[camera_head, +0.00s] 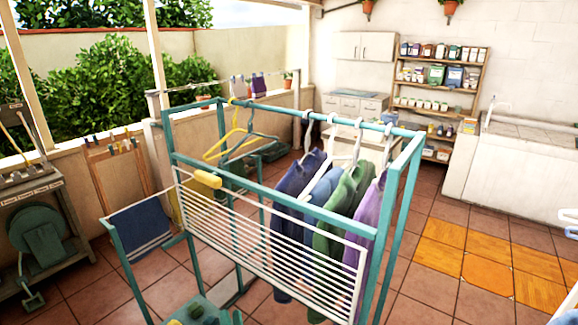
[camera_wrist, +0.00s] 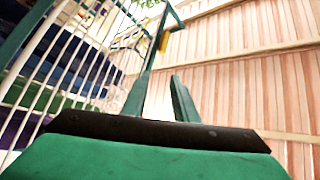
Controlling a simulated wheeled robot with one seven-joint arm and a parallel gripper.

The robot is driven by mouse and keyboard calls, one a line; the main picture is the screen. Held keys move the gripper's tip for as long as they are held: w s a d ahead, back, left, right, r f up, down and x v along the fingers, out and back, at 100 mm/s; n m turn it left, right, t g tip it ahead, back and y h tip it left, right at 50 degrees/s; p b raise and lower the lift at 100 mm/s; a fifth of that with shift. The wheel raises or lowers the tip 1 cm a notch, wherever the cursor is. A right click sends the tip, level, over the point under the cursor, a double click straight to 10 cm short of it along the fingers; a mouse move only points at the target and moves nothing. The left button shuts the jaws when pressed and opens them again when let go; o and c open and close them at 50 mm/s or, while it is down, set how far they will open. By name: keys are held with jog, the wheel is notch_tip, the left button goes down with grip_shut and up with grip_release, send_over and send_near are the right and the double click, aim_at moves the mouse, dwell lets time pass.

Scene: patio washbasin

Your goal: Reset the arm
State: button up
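In the wrist view, my gripper (camera_wrist: 160,82) shows as two dark green fingers above a dark bar and a green body. The fingers stand apart, and nothing shows held between them. The wrist camera faces upward, with the teal rack (camera_wrist: 158,35) and its white bars beside and beyond the fingers. In the head view, pale parts that seem to be my arm show at the right edge. The fingers cannot be made out there.
A teal drying rack (camera_head: 268,180) with a white grille (camera_head: 262,241) fills the middle, holding shirts (camera_head: 341,199) on hangers. A workbench (camera_head: 37,231) stands at left. Shelves (camera_head: 435,85) and a washbasin counter (camera_head: 515,165) stand behind. The tiled floor (camera_head: 455,245) at right is clear.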

jog(key=s+d+f+n+g+h, duration=0.1)
jog(key=s+d+f+h, duration=0.1)
jog(key=s+d+f, duration=0.5)
jog(key=s+d+f+n+g+h, duration=0.1)
jog(key=s+d+f+g+h, duration=0.15)
jog(key=s, duration=0.95)
jog(key=s+d+n+g+h, duration=0.1)
jog(key=s+d+n, duration=0.1)
jog(key=s, duration=0.7)
jog(key=s+d+n+g+h, duration=0.1)
jog(key=s+d, duration=0.3)
jog(key=s, duration=0.4)
jog(key=shift+s+r+n+g+h, duration=0.35)
jog(key=shift+r+n+g, duration=0.1)
jog(key=shift+n+g, duration=0.25)
jog(key=shift+s, duration=0.15)
